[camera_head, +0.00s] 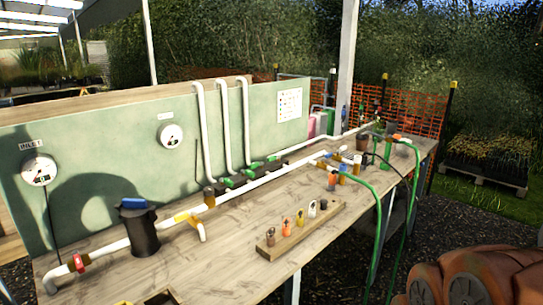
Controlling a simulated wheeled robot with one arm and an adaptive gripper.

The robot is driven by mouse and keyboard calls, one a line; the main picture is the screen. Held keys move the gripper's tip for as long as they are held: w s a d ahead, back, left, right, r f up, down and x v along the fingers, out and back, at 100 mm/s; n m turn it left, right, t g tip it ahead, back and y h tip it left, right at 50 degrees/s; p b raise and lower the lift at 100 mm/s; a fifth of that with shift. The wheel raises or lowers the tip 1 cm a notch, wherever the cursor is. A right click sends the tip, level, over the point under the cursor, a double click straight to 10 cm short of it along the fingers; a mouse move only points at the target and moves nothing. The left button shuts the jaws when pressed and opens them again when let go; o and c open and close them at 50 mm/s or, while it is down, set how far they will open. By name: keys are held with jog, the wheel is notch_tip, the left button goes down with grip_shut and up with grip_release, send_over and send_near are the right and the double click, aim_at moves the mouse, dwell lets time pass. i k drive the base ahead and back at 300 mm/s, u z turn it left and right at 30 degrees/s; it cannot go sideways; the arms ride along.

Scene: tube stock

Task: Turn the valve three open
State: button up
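I cannot read any number, so which is valve three cannot be told. A yellow lever (181,218) and a red handle (78,263) sit on the white main pipe (110,248). The handles are too small to tell open from shut. My gripper is not in view.
A black canister with a blue top (143,231) stands on the wooden bench (225,270). A wooden rack (302,231) with several small fittings lies nearer. Green hoses (378,235) hang over the right edge. Brown rounded objects (480,275) fill the lower right.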

aim_at(256, 165)
jog(key=u, duration=0.1)
jog(key=i, duration=0.8)
jog(key=u, duration=1)
jog(key=i, duration=0.65)
jog(key=u, duration=0.6)
